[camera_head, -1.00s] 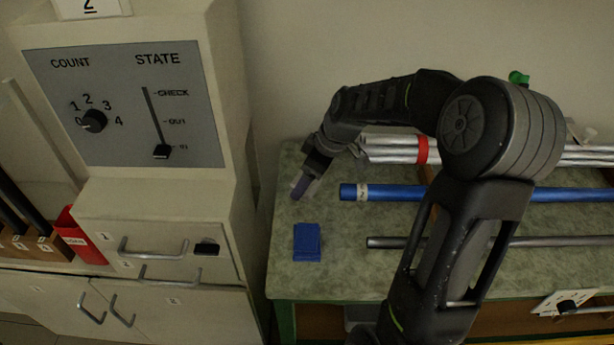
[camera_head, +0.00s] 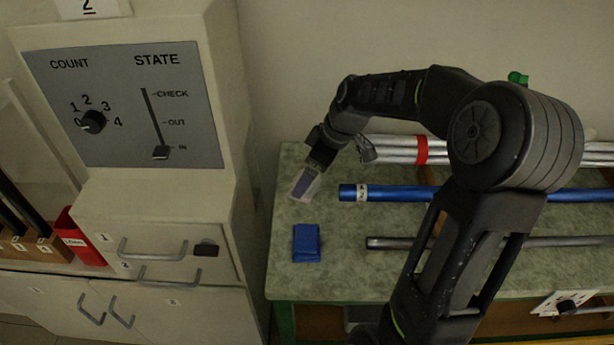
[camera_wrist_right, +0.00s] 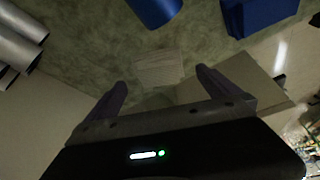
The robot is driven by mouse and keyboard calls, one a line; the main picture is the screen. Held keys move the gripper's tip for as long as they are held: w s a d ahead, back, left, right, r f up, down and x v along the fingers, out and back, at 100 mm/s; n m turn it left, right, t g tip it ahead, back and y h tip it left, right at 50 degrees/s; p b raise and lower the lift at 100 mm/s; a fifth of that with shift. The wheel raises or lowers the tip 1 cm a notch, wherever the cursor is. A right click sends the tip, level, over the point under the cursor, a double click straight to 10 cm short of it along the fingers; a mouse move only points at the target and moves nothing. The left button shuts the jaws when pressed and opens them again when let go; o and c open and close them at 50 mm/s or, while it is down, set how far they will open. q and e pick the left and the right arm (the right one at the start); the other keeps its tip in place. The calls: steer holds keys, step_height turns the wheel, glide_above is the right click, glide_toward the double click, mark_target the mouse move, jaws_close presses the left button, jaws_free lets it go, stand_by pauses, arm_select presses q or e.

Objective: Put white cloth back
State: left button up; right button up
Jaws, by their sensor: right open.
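A small pale, ribbed piece, which looks like the white cloth (camera_wrist_right: 160,68), lies on the green bench top in the right wrist view, beyond and between my fingertips. My right gripper (camera_wrist_right: 161,80) is open, with its two purple-grey fingers apart and nothing between them that I can make out. In the head view my right gripper (camera_head: 305,186) points down over the bench's left end, above a blue folded cloth (camera_head: 306,243) and left of the blue rod's end. There the fingers mostly hide the white cloth. My left gripper is not in view.
A blue rod (camera_head: 440,193), a grey rod (camera_head: 400,243) and a bundle of silver rods (camera_head: 395,148) lie on the green bench (camera_head: 335,275). A cabinet (camera_head: 170,215) with a dial and slider stands left, beside a red bin (camera_head: 82,240). Bare bench surrounds the blue cloth.

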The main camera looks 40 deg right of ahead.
steer(key=v, duration=0.9)
stand_by(0.3)
